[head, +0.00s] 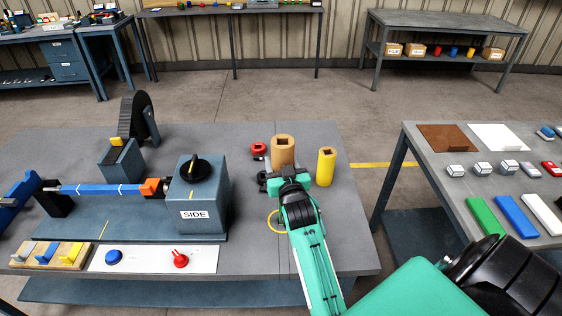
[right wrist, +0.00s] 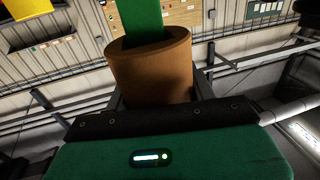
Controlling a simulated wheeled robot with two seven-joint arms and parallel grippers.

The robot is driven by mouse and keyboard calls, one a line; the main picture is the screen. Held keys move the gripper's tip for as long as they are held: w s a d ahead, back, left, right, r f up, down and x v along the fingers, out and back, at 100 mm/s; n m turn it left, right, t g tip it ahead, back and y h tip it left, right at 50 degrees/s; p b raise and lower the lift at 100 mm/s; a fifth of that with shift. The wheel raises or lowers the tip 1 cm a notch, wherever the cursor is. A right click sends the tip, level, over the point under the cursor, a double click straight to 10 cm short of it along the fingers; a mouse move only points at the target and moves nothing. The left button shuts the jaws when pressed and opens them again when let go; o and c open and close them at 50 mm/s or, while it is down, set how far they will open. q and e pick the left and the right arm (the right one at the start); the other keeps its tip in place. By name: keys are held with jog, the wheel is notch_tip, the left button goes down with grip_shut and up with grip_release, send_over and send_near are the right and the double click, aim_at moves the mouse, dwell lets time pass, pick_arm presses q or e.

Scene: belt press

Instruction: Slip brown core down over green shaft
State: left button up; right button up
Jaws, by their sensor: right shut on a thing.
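The brown core (head: 283,144) is a short tube with a dark square hole in its top. It stands upright at the right part of the near table. My right gripper (head: 283,178) is shut on it from the near side. In the right wrist view, the core (right wrist: 150,78) sits beyond the gripper's dark front edge (right wrist: 160,118). The green shaft (right wrist: 141,16) shows at the core's open end and overlaps that opening. I cannot tell how far it reaches inside. In the head view the shaft is not clearly seen. My left gripper is not in view.
A yellow tube (head: 326,168) stands close to the right of the core. A red ring-like part (head: 259,148) is just to its left. A blue-grey box marked SIDE (head: 197,190) stands further left. A second table (head: 420,150) with blocks is at the right, across a gap.

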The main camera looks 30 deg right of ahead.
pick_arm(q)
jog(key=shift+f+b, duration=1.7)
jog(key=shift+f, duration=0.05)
pick_arm(e)
jog(key=shift+f, duration=2.85)
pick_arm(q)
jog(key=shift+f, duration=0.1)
pick_arm(e)
jog(key=shift+f, duration=0.1)
pick_arm(q)
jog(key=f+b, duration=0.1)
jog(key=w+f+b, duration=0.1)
jog(key=b, duration=0.1)
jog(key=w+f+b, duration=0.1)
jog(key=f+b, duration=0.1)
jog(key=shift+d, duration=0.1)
pick_arm(e)
notch_tip(320, 180, down, 8)
jog(key=shift+s+f, duration=0.15)
jog(key=shift+f, duration=0.1)
pick_arm(q)
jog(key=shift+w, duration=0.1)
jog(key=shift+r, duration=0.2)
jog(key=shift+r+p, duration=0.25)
jog(key=shift+p, duration=0.15)
pick_arm(e)
jog(key=shift+r, duration=0.1)
